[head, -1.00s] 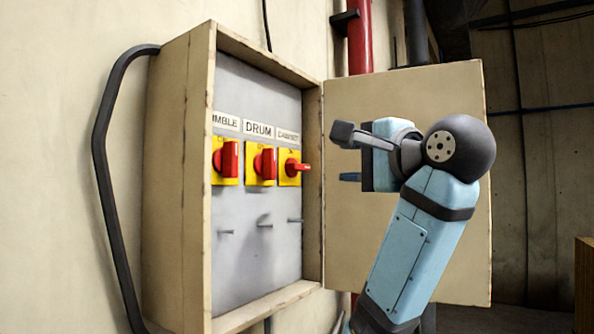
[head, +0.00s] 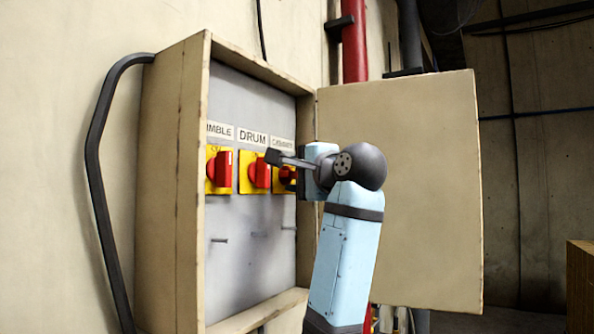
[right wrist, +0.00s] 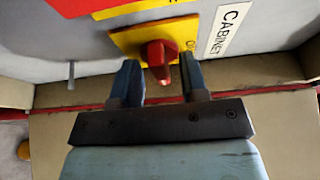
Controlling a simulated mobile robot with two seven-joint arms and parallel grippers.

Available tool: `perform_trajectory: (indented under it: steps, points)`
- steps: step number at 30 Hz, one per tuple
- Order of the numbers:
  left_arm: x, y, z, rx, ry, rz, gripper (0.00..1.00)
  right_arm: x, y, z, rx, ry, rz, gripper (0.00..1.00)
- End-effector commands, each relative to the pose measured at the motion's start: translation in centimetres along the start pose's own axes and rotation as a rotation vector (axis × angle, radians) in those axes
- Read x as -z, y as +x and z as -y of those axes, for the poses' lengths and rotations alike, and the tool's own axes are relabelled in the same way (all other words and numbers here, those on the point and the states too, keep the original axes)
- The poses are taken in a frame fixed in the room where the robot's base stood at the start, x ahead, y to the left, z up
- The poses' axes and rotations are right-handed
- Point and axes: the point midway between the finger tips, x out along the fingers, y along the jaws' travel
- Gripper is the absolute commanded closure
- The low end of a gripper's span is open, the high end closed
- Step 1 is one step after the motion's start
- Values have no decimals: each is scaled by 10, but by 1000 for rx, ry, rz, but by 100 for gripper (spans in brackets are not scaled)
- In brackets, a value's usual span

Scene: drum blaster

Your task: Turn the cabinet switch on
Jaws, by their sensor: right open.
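The cabinet switch (head: 279,186) is a red knob on a yellow plate, the rightmost of the switches in the open box, under the CABINET label (head: 283,144). In the head view my right gripper (head: 292,181) partly covers it. In the right wrist view the red knob (right wrist: 158,58) stands between the two dark fingers of my open right gripper (right wrist: 160,78). Gaps show on both sides of the knob. Its exact turn position is hard to tell. My left gripper is not in view.
The drum switch (head: 258,174) and the leftmost switch (head: 219,170) sit beside it on yellow plates. Small pegs (head: 220,240) stick out of the panel below. The box's door (head: 430,200) stands open at the right, behind my right arm.

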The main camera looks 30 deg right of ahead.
Motion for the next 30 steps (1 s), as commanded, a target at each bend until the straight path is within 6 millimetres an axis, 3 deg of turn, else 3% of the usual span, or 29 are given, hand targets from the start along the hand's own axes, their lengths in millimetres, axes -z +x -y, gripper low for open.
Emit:
perform_trajectory:
  steps: [7,12,13,23,30]
  points:
    - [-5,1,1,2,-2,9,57,0,1,0,1,0,0,60]
    - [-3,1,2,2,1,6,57,0,1,0,1,0,0,96]
    - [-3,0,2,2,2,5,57,0,1,0,0,0,0,100]
    - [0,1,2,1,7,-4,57,0,1,-1,9,-22,0,100]
    - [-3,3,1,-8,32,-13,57,0,0,-4,53,-130,0,100]
